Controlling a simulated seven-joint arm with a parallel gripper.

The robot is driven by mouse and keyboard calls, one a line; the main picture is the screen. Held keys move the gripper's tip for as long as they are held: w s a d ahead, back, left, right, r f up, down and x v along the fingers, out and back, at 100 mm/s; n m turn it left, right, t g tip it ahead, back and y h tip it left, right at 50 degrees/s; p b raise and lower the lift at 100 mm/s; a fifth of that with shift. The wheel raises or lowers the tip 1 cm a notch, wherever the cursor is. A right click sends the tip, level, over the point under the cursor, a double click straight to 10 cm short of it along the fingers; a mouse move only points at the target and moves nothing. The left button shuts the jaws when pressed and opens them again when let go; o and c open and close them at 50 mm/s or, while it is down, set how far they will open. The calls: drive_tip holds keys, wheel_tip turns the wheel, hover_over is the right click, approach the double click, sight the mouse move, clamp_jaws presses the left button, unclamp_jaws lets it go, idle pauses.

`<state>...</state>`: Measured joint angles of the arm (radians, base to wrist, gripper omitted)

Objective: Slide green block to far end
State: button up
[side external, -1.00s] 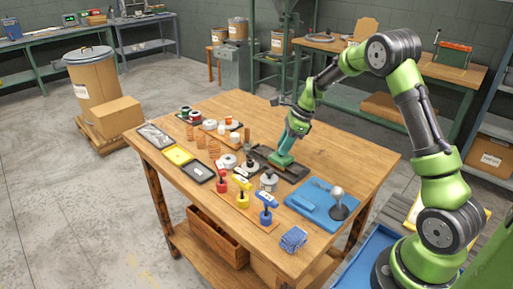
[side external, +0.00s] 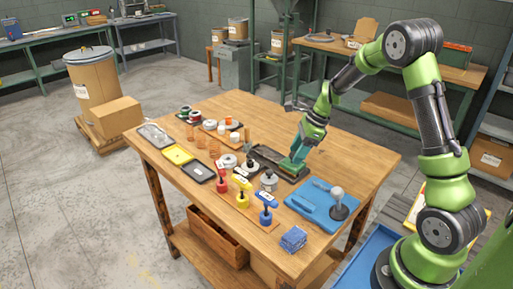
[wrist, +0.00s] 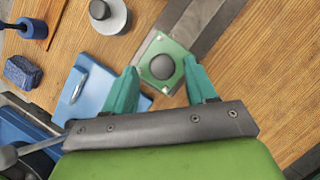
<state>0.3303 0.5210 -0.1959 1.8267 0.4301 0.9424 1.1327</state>
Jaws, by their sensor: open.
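The green block (wrist: 148,60) is a square plate with a dark round knob on top. In the wrist view it sits in the dark grey channel (wrist: 207,22), at the end closest to my gripper. In the side view the green block (side external: 289,166) is partly hidden by my gripper, towards the right end of the channel (side external: 262,151). My gripper (wrist: 161,68) has its teal fingers apart, one on each side of the block. The same gripper (side external: 297,158) is low over the channel in the side view. Whether the fingers touch the block is unclear.
Red, yellow and blue handled tools (side external: 242,192) and round metal parts stand in front. Coils and spools lie left. The table behind the channel is clear.

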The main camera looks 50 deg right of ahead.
drive_tip(key=v, duration=1.7)
drive_tip(key=s+a+r+n+t, duration=0.1)
drive_tip(key=s+a+n+t, duration=0.1)
drive_tip(key=s+a+n, duration=0.5)
drive_tip(key=s+a+r+n+t+h, duration=0.1)
drive_tip(key=s+a+n, duration=0.6)
drive_tip(key=a+n, duration=0.8)
drive_tip(key=shift+r+n+t, duration=0.3)
drive_tip(key=shift+n+t, duration=0.2)
